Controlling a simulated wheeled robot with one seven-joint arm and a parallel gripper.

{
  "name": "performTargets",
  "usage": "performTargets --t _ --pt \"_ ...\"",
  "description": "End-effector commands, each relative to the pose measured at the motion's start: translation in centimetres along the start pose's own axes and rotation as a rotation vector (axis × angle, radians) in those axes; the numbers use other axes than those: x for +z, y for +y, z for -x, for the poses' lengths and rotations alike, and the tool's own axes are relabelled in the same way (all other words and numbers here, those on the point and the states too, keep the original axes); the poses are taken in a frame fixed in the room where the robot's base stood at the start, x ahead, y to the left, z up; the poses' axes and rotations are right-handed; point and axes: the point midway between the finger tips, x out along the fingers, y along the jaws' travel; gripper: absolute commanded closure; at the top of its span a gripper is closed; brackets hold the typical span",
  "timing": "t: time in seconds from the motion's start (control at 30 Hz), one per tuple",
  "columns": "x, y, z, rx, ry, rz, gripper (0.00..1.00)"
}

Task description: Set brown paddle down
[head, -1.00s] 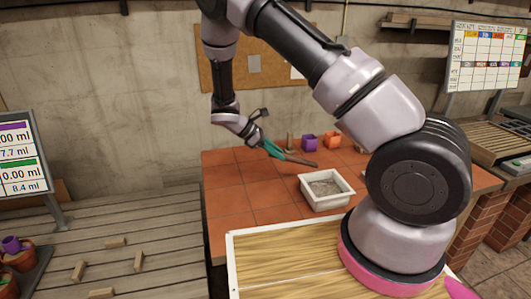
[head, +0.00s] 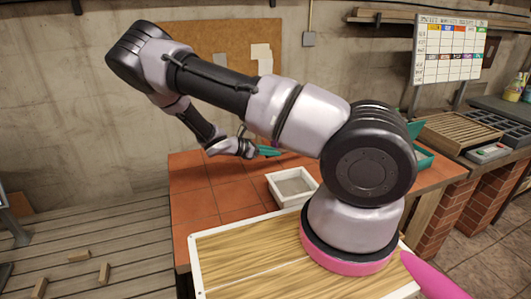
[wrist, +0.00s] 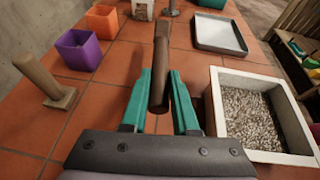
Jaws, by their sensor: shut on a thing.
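The brown paddle (wrist: 161,62) is in the wrist view, its rounded handle end between the teal fingers of my gripper (wrist: 160,98). It points away from the wrist, over the terracotta tiled ledge (wrist: 120,75). My gripper is shut on it. I cannot tell whether the paddle's far end touches the tiles. In the head view my gripper (head: 268,151) is over the back of the ledge, and the paddle is hidden behind my arm.
A white tub of gravel (wrist: 218,108) stands close on the right. A wooden post on a base (wrist: 48,80), a purple pot (wrist: 78,50) and an orange pot (wrist: 102,21) stand left. A grey tray (wrist: 220,36) lies farther back. Bare tiles lie between.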

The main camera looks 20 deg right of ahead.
Motion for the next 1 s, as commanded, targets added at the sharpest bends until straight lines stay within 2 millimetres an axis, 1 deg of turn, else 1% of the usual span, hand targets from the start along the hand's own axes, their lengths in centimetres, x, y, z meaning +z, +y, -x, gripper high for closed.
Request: performTargets --t 0.3,0.5,0.7,1.0 --pt "-3.2 -0.1 -1.4 -0.002 -0.001 0.001 1.00" --pt "-5.0 0.0 -2.1 -0.002 0.000 0.000 1.00" --pt "-5.9 0.0 -2.4 -0.001 0.001 -0.001 1.00" --pt "-6.1 0.0 -2.5 -0.002 0.001 -0.001 1.00"
